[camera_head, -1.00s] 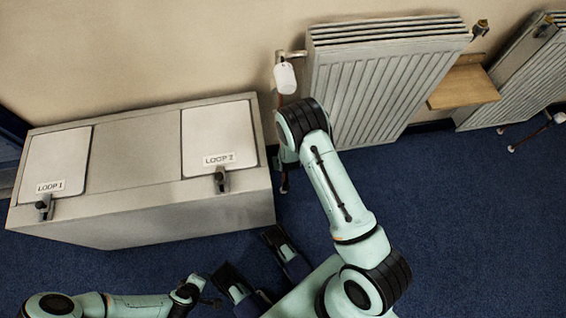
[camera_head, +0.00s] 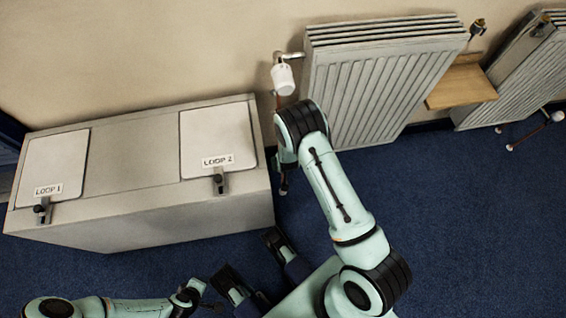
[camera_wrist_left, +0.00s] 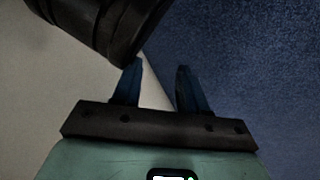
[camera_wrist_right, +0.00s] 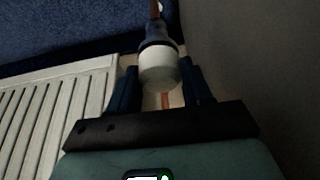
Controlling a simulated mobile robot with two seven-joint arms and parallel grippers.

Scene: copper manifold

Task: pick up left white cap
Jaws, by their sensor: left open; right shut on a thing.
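A rounded white cap (camera_wrist_right: 158,70) sits between the two fingers of my right gripper (camera_wrist_right: 162,68) in the right wrist view, below a grey-blue collar on a copper pipe (camera_wrist_right: 155,10). My right gripper is shut on it; the head view hides that gripper behind my arm. Another white cap-like piece (camera_head: 283,79) shows in the head view, by the upper left corner of the near radiator, with no fingers on it. My left gripper (camera_wrist_left: 156,70) is open and empty in the left wrist view, with a black cylinder close at upper left.
A grey cabinet (camera_head: 150,210) with LOOP 1 and LOOP 2 lids stands left. The near radiator (camera_head: 375,95) stands right of my arm, with a wooden shelf (camera_head: 462,86) and a second radiator (camera_head: 525,75) beyond. Blue carpet (camera_head: 450,220) is free at right.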

